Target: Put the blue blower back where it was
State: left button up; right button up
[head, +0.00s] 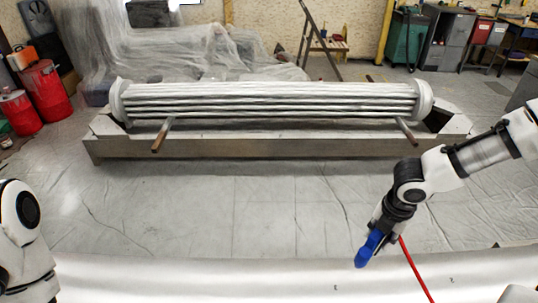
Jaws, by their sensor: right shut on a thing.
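The blue blower (369,249) is at the end of my right arm, at the lower right of the head view. My right gripper (378,234) is shut on it and holds it pointing down and left. The blower shows over the far edge of a white surface (200,285); I cannot tell whether it touches that surface. A thin red line (415,270), like a hose, runs from beside the gripper down to the bottom edge. My left arm shows at the left edge, but its gripper is out of view.
A ribbed white bundle of tubes (270,92) lies on a long low stand (250,147) across the floor. Brown bars (162,136) stick out at its ends. Red drums (42,92) stand at the left. The sheeted floor (230,205) before the stand is clear.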

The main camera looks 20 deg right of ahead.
jog(key=shift+s+f, duration=0.15)
jog(key=shift+f, duration=0.05)
jog(key=shift+d+n, duration=0.1)
jog(key=shift+n, duration=0.2)
jog(key=shift+w+d+r, duration=0.25)
jog(key=shift+w+d, duration=0.25)
jog(key=shift+w, duration=0.1)
jog(key=shift+w+a+m, duration=0.25)
jog(key=shift+a+m, duration=0.05)
jog(key=shift+m, duration=0.2)
jog(key=w+a+f+m+g, duration=0.1)
jog(key=w+a+m, duration=0.4)
jog(key=a+m, duration=0.5)
jog(key=w+a+f+m+g, duration=0.1)
jog(key=w+a+m, duration=0.4)
jog(key=a+m, duration=0.6)
jog(key=shift+w+a+f+m, duration=0.15)
jog(key=shift+w+f+m, duration=0.15)
jog(key=shift+m, duration=0.6)
